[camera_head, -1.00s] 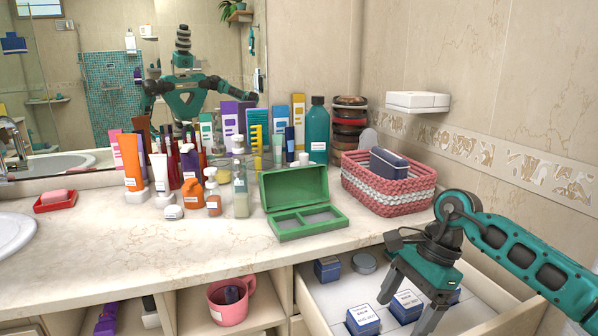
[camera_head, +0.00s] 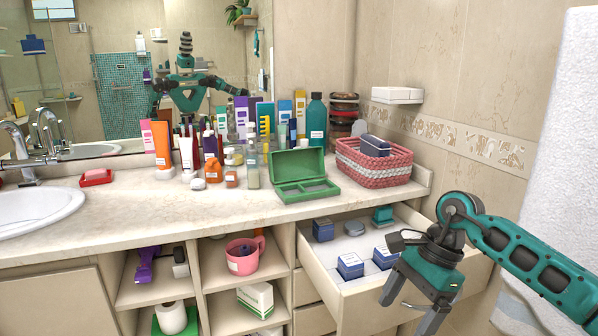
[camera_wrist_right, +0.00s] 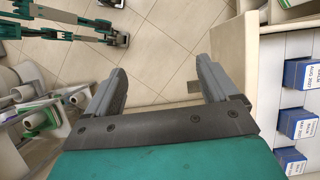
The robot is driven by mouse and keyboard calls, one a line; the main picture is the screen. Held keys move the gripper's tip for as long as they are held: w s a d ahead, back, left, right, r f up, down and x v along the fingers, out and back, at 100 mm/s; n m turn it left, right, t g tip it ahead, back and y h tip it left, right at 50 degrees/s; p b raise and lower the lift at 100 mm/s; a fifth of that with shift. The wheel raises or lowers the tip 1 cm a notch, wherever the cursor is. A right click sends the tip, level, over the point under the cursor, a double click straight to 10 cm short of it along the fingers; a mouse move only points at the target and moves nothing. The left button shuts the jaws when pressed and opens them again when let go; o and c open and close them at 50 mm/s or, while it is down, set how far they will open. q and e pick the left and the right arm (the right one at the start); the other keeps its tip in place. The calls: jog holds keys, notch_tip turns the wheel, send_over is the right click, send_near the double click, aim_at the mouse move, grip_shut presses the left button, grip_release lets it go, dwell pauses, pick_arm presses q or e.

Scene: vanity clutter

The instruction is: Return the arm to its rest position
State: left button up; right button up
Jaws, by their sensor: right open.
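My right arm comes in from the right in the head view. Its gripper (camera_head: 404,314) points downward in front of the open drawer's right part, with its fingers apart and nothing between them. In the right wrist view the open fingers (camera_wrist_right: 160,68) stand over bare tiled floor, left of the drawer. The open drawer (camera_head: 345,287) holds navy boxes (camera_head: 350,265), a round grey tin (camera_head: 354,229) and a teal item (camera_head: 382,214). The gripper hides part of the drawer's front. My left gripper does not show in the head view; only a robot reflection shows in the mirror.
Bottles and tubes crowd the counter (camera_head: 130,215) by the mirror. A green open case (camera_head: 300,188) and a pink-white woven basket (camera_head: 372,176) stand at its right. Open shelves below hold a pink mug (camera_head: 243,262). A white towel (camera_head: 560,150) hangs at right.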

jog(key=s+a+r+m+t+y+p, duration=0.1)
jog(key=s+a+m+t+y, duration=0.2)
jog(key=a+m+y, duration=0.55)
jog(key=s+a+r+m+t+y, duration=0.2)
jog(key=s+a+m+t+y, duration=0.1)
jog(key=a+m+y, duration=0.5)
jog(key=d+f+m+t+h, duration=0.4)
jog(key=m+t+h, duration=0.2)
jog(key=m, duration=0.7)
jog(key=d+f+m+t+h, duration=0.5)
jog(key=m+t+h, duration=0.1)
jog(key=m, duration=0.7)
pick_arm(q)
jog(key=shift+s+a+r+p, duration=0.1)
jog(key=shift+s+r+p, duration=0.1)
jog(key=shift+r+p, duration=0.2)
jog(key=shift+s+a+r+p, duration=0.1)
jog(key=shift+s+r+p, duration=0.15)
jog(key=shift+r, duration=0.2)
pick_arm(e)
jog(key=s+d+f+m+g+h, duration=0.2)
jog(key=s+d+f+m+h, duration=0.1)
jog(key=s+f+m, duration=0.3)
jog(key=s+d+f+m+g+h, duration=0.3)
jog(key=s+d+f+m+h, duration=0.1)
jog(key=s+f+m, duration=0.2)
jog(key=shift+s+f+m+g, duration=0.3)
jog(key=shift+s+f+m, duration=0.15)
jog(key=shift+f, duration=0.45)
